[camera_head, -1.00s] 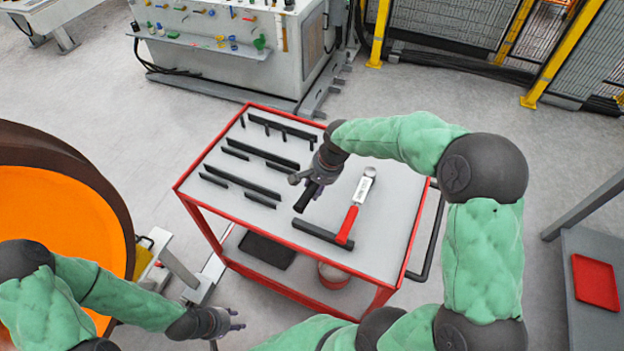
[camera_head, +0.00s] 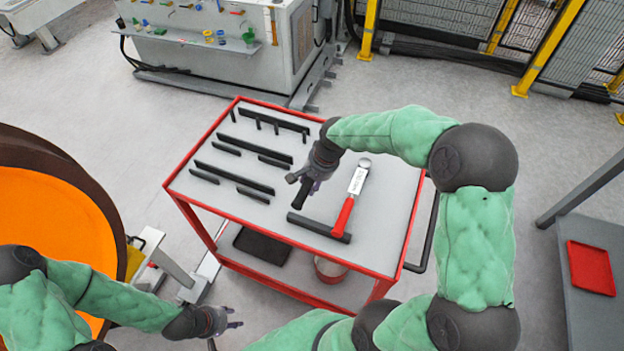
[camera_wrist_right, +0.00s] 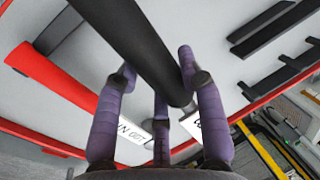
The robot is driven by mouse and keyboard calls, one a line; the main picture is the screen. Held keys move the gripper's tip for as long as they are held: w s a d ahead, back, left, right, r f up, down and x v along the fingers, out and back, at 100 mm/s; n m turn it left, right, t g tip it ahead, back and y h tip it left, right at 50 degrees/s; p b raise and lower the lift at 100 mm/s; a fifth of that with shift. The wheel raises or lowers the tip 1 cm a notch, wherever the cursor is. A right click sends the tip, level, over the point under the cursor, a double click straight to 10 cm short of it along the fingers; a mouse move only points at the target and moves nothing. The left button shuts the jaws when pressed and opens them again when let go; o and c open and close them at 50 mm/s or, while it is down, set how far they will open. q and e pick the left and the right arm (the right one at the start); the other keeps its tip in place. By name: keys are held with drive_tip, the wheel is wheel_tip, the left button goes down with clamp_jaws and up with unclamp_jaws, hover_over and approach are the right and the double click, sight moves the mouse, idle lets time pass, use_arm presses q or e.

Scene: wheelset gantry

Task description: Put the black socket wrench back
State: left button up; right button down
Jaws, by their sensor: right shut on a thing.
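My right gripper (camera_head: 308,182) is shut on the black socket wrench (camera_head: 300,194) and holds it over the cart top. In the right wrist view the dark shaft of the black socket wrench (camera_wrist_right: 130,40) runs between the purple fingers (camera_wrist_right: 160,100). In the head view its lower end hangs close to a long black rack bar (camera_head: 318,227) at the front of the cart; I cannot tell whether they touch. My left gripper (camera_head: 232,318) is open and empty, beside the cart at lower left.
Several other black bars (camera_head: 234,177) stand on the left half. An orange wheel (camera_head: 50,225) is at left.

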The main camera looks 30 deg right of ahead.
drive_tip(key=shift+f+b, duration=1.65)
drive_tip(key=shift+f, duration=1.25)
drive_tip(key=shift+f+b, duration=0.35)
drive_tip(key=shift+f, duration=0.15)
drive_tip(key=c, duration=0.7)
unclamp_jaws()
